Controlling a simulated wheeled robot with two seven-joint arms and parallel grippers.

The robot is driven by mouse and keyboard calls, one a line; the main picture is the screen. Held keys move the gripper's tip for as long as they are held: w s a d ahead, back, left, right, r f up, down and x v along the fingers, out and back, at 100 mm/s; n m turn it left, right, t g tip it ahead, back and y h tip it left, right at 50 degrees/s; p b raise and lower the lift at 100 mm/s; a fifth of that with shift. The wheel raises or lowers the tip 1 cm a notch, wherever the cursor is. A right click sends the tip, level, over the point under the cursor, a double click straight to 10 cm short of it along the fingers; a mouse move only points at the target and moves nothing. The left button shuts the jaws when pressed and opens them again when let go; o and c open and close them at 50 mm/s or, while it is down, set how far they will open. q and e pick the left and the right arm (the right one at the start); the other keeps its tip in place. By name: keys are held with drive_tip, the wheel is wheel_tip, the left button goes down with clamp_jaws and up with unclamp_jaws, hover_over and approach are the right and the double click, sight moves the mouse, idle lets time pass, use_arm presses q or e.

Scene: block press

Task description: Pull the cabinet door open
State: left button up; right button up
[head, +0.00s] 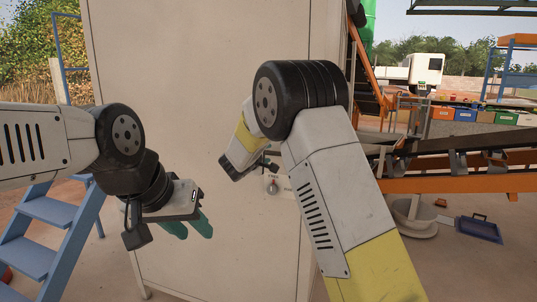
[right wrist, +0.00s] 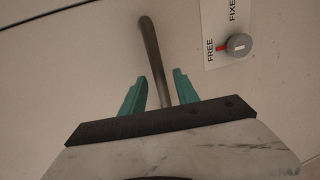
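The beige cabinet (head: 200,110) stands upright in front of me and its door looks shut. In the right wrist view a brownish metal bar handle (right wrist: 151,50) runs up the cabinet face. My right gripper (right wrist: 159,76) has its two green fingers apart, one on each side of the handle's lower part, with gaps showing between fingers and bar.
A round grey knob (right wrist: 238,45) with FREE and FIXED labels sits right of the handle; its red mark points at FREE. Blue steps (head: 48,225) stand at the left. An orange conveyor frame (head: 450,185) and a blue tray (head: 480,228) are at the right.

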drive_tip(key=shift+x, duration=1.4)
clamp_jaws()
idle(0.4)
